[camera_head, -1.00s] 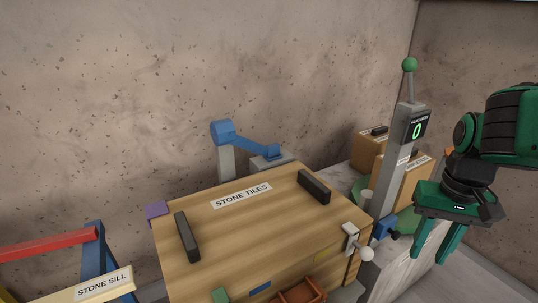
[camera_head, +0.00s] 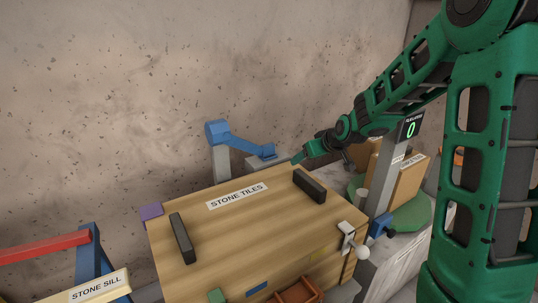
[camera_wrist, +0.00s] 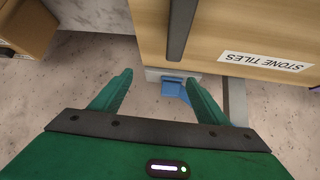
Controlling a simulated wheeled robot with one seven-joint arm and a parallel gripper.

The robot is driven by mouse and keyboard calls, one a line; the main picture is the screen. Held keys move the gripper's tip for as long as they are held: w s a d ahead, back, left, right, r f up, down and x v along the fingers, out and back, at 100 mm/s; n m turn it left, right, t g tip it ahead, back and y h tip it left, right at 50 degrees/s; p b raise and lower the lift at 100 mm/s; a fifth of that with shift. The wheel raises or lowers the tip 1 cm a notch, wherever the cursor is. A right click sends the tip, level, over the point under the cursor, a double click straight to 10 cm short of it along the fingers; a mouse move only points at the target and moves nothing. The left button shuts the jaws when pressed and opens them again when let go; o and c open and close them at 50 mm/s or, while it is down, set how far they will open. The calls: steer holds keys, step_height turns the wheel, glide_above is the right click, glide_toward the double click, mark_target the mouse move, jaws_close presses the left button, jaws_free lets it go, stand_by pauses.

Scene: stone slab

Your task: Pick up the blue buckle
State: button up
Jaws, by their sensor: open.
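A blue hinged lever (camera_head: 240,142), the likeliest blue buckle, sits on a grey post behind the stone tiles box (camera_head: 265,215). Its far end rests over a grey block. In the wrist view a blue piece (camera_wrist: 173,88) shows beside a grey plate, partly hidden by my right-hand finger. My gripper (camera_head: 298,159) reaches over the box's back right corner, near the lever's end. In the wrist view my gripper (camera_wrist: 157,95) has its fingers spread, with nothing held between them. I cannot tell its height above the blue piece.
Dark handles (camera_head: 310,186) stand up from the box lid. A small blue part (camera_head: 380,225) is on that post. A wall closes the back. A stone sill rack (camera_head: 95,287) is front left.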

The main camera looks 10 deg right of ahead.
mark_target(270, 147)
steer(key=w+a+f+t, duration=0.1)
steer(key=w+a, duration=0.1)
steer(key=w, duration=0.2)
steer(key=w+a+f+t+y, duration=0.1)
steer(key=w+a, duration=0.2)
steer(key=w, duration=0.2)
steer(key=w+a+f+n+y, duration=0.1)
steer(key=w+a, duration=0.1)
steer(key=w, duration=0.2)
steer(key=shift+w+a+f+t, duration=0.15)
steer(key=shift+w+f+t, duration=0.1)
steer(key=shift+t, duration=0.15)
steer(key=shift+r+x, duration=0.15)
steer(key=shift+x, duration=1.35)
steer(key=shift+r+x, duration=0.15)
steer(key=shift+x, duration=1.35)
steer(key=shift+w, duration=0.2)
steer(key=c, duration=1.2)
